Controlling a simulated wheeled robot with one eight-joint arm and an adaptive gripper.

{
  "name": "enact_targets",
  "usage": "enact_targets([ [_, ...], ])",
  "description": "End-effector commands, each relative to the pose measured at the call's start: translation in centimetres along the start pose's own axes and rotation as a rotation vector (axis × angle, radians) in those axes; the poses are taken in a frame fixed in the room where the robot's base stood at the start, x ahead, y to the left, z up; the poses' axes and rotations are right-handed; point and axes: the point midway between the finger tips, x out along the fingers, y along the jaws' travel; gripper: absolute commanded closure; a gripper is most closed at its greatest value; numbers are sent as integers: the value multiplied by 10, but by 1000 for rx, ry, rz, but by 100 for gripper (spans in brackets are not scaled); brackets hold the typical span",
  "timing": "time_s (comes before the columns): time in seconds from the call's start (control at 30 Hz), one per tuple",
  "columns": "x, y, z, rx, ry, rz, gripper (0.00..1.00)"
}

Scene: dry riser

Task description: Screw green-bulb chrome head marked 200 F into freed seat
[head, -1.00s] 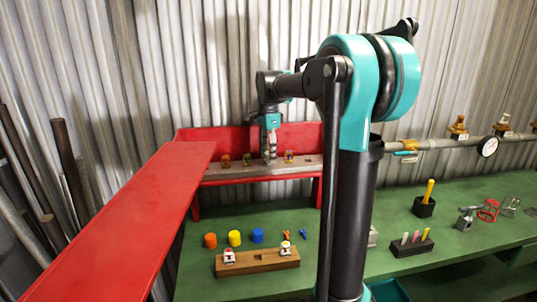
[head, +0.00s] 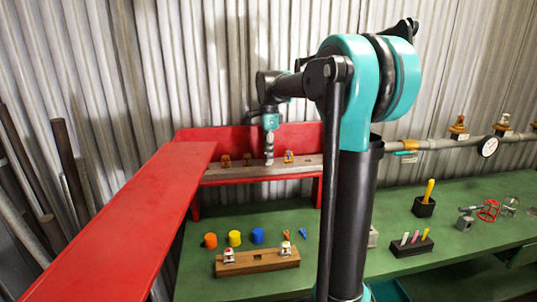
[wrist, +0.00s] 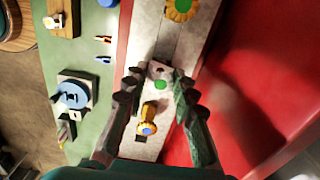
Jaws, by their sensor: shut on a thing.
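My gripper (wrist: 157,74) is shut on a chrome head (wrist: 158,70) with a green bulb, which sits between the fingertips over the grey rail (wrist: 150,30) in the wrist view. In the head view my gripper (head: 269,160) points down at the middle of the rail (head: 232,175). The fingers hide the head there. The seat under the head is hidden, and I cannot tell how deep the head sits. The 200 F marking is not readable. A brass head with a blue bulb (wrist: 148,118) and a brass head with a green bulb (wrist: 183,6) stand on the rail on either side.
A red back panel (head: 300,135) rises behind the rail. A long red beam (head: 130,215) runs at the left. On the green bench (head: 200,285), a wooden block (head: 258,262) holds two chrome heads, near orange, yellow and blue caps (head: 257,235).

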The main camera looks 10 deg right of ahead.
Motion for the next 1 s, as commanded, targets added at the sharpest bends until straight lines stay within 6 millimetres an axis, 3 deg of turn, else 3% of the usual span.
enact_targets([
  [0.23,0,0,0,243,0,-1,100],
  [0.67,0,0,0,315,0,-1,100],
  [1.0,1,0,1,706,1,0,100],
])
